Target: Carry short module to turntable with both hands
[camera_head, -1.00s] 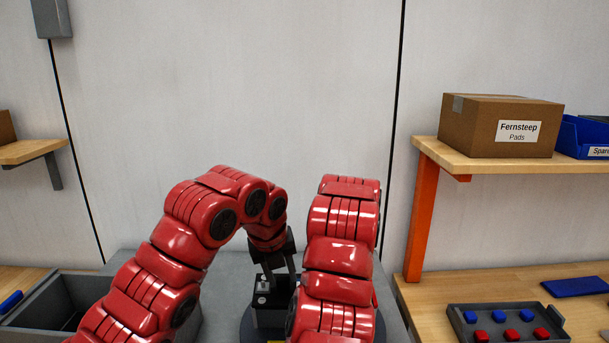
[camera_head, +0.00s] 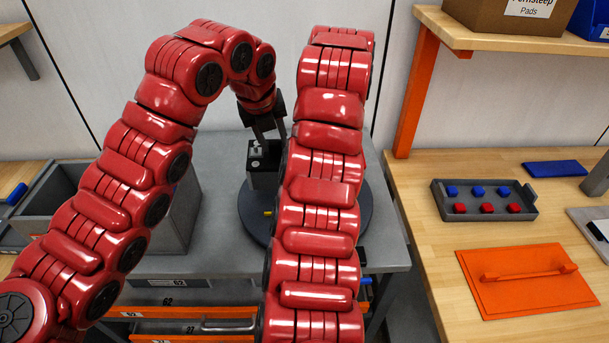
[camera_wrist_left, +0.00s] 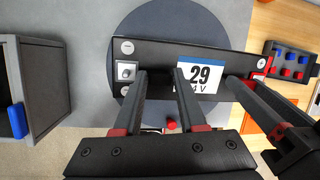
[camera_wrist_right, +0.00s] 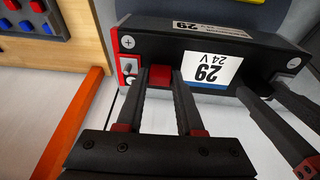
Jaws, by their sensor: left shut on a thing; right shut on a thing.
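The short module is a black box with a white and blue "29 24 V" label. Its end (camera_head: 258,176) shows in the head view over the dark round turntable (camera_head: 246,214); my right arm hides the rest. In the left wrist view the module (camera_wrist_left: 146,57) lies across the turntable disc (camera_wrist_left: 182,22). My left gripper (camera_head: 268,138) is shut on the module, its fingers also showing in the left wrist view (camera_wrist_left: 161,76). My right gripper (camera_wrist_right: 167,78) is shut on the module (camera_wrist_right: 150,38) towards its other end. I cannot tell whether the module touches the turntable.
A grey bin (camera_head: 178,238) stands left of the turntable on the grey bench (camera_head: 388,240). On the wooden bench at right are a tray of blue and red pieces (camera_head: 527,212) and an orange plate with a handle (camera_head: 495,297). An orange post (camera_head: 413,105) carries the shelf.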

